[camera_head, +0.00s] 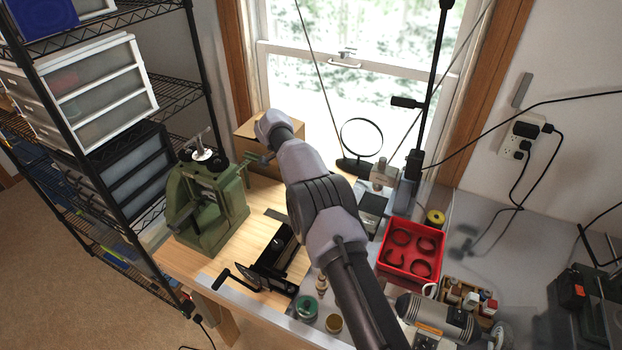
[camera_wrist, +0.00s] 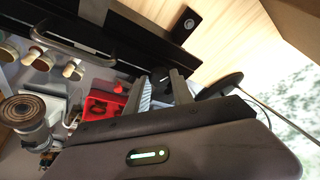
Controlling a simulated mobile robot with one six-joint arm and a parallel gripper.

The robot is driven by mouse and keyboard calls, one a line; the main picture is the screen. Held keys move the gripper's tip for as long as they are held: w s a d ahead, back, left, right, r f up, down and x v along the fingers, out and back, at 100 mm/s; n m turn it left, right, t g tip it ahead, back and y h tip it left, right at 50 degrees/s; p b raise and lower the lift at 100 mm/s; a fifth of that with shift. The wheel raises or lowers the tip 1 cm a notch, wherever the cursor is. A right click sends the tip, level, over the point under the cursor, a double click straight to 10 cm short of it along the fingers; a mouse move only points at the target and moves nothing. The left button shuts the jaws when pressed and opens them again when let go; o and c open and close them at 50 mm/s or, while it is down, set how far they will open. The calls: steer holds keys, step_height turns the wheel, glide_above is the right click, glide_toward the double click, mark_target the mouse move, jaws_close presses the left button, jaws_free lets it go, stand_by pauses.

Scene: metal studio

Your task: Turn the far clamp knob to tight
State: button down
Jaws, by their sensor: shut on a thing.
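My gripper (camera_wrist: 160,82) shows in the wrist view, its two fingers on either side of a small dark knob (camera_wrist: 162,74), which I take for the far clamp knob. The fingers are shut on it and hide much of it, so how far it is turned cannot be told. In the wrist view a long black tool (camera_wrist: 125,48) with a grey bar handle lies beside the fingers. In the head view a black tool (camera_head: 272,262) with a crank lies on the wooden bench. My arm hides the gripper and knob there.
A green press (camera_head: 212,205) stands at the left of the bench. A magnifier (camera_head: 361,138) stands near the window. A red tray (camera_head: 384,265) with dark rings and a grey motor (camera_head: 436,318) lie at the right. Small jars stand at the front edge.

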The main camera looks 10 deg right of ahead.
steer(key=shift+m+p, duration=0.3)
steer(key=shift+p, duration=0.05)
stand_by(0.3)
steer(key=c, duration=1.1)
jaws_free()
steer(key=p+v, duration=0.4)
steer(key=v, duration=0.3)
steer(key=shift+r+p, duration=0.3)
steer(key=shift+p, duration=0.05)
steer(key=shift+a, duration=0.15)
